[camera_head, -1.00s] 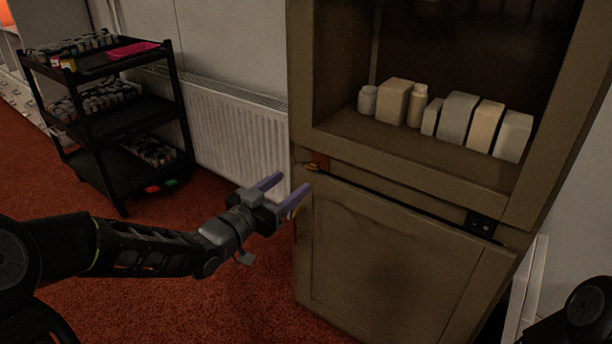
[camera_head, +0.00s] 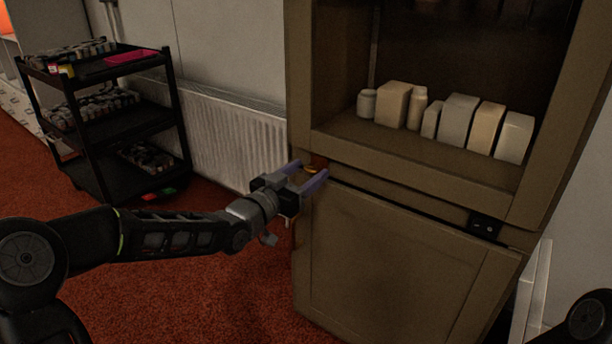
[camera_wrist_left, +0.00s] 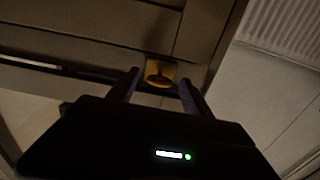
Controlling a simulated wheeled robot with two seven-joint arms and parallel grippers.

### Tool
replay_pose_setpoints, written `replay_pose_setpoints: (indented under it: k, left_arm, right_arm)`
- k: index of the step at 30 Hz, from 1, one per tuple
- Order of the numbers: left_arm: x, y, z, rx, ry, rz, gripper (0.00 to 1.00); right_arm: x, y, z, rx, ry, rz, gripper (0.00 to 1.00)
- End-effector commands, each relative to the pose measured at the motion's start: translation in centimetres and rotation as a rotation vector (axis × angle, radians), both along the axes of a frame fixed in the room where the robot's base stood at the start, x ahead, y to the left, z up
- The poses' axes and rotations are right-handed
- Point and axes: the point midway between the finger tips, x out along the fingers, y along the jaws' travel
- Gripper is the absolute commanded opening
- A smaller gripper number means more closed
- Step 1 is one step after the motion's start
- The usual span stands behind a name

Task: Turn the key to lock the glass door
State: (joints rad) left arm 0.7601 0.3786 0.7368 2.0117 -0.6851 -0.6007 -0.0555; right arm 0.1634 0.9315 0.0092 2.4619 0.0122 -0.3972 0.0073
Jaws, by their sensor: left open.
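The brass-yellow key (camera_head: 310,169) sits at the left end of the rail between the cabinet's upper compartment and its lower door. In the left wrist view the key (camera_wrist_left: 160,70) shows its broad head between the fingertips. My left gripper (camera_head: 311,172) is open, its two purple fingers on either side of the key, with a gap to each finger in the wrist view. The brown cabinet (camera_head: 400,240) has an upper compartment with a dark interior; I cannot make out its glass door clearly. My right gripper is out of view.
Pale jars and boxes (camera_head: 458,118) stand on the cabinet shelf. A black latch plate (camera_head: 485,224) is at the rail's right. A white radiator (camera_head: 235,140) and a black trolley (camera_head: 125,125) stand to the left. The red carpet (camera_head: 200,290) in front is clear.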

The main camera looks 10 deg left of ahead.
Motion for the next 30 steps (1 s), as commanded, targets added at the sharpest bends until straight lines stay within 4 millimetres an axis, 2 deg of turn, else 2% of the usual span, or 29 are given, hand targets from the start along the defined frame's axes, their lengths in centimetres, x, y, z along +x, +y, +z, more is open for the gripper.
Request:
replay_pose_setpoints:
  k: [4, 25, 30]
  left_arm:
    - [-0.02, 0.00, 0.04, 0.000, 0.000, 0.000, 0.57]
    - [-0.04, 0.03, 0.02, 0.000, 0.000, 0.000, 0.00]
    - [-0.04, 0.03, 0.03, -0.001, 0.000, 0.000, 0.00]
  right_arm:
    - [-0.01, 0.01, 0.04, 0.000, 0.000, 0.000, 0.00]
    - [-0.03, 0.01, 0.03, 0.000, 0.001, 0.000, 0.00]
    - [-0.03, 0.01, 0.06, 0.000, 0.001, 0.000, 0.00]
